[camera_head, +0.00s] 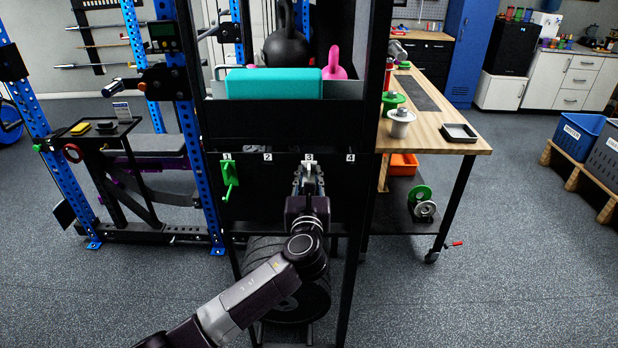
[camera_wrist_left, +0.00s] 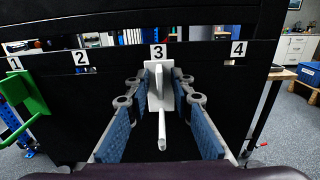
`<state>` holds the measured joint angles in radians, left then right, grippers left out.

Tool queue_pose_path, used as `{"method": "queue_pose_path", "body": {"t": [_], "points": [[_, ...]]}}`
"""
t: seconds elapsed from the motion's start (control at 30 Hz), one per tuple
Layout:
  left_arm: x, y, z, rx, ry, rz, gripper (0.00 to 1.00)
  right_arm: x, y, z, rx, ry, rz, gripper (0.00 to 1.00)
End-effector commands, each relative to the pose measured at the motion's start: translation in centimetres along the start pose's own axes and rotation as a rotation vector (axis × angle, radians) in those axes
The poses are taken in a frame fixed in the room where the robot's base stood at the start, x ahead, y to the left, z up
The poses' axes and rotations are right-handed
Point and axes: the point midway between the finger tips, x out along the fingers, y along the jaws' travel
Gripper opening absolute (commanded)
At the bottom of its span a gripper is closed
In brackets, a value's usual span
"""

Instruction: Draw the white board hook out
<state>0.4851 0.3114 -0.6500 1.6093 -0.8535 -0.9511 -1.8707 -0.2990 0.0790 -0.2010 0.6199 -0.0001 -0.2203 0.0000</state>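The white board hook (camera_wrist_left: 161,92) is on the black board under label 3 in the left wrist view. Its plate lies against the board and its peg points toward the camera. In the head view only a little of it (camera_head: 308,162) shows above my gripper. My left gripper (camera_head: 309,182) is in front of it, open, with one blue-padded finger on each side of the hook. Gaps show between the pads and the peg. My right gripper is in neither view.
A green hook (camera_head: 230,180) hangs under label 1. Places 2 and 4 look empty. Above the board, a shelf holds a teal block (camera_head: 273,84) and kettlebells (camera_head: 287,45). Weight plates (camera_head: 290,300) sit below. A wooden workbench (camera_head: 455,142) stands right.

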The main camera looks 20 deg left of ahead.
Motion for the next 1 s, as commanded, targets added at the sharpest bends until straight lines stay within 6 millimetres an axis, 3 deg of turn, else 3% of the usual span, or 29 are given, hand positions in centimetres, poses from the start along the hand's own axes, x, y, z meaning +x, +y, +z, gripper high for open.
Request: {"method": "queue_pose_path", "body": {"t": [0.77, 0.97, 1.0], "points": [[0.14, 0.18, 0.37, -0.001, -0.006, 0.003, 0.22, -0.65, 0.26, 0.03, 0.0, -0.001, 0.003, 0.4], [0.13, 0.17, 0.36, 0.0, -0.006, 0.003, 0.0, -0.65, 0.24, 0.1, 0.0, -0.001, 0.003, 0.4], [0.13, 0.17, 0.33, 0.0, -0.006, 0.003, 0.0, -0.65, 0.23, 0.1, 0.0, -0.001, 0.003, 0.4]]}}
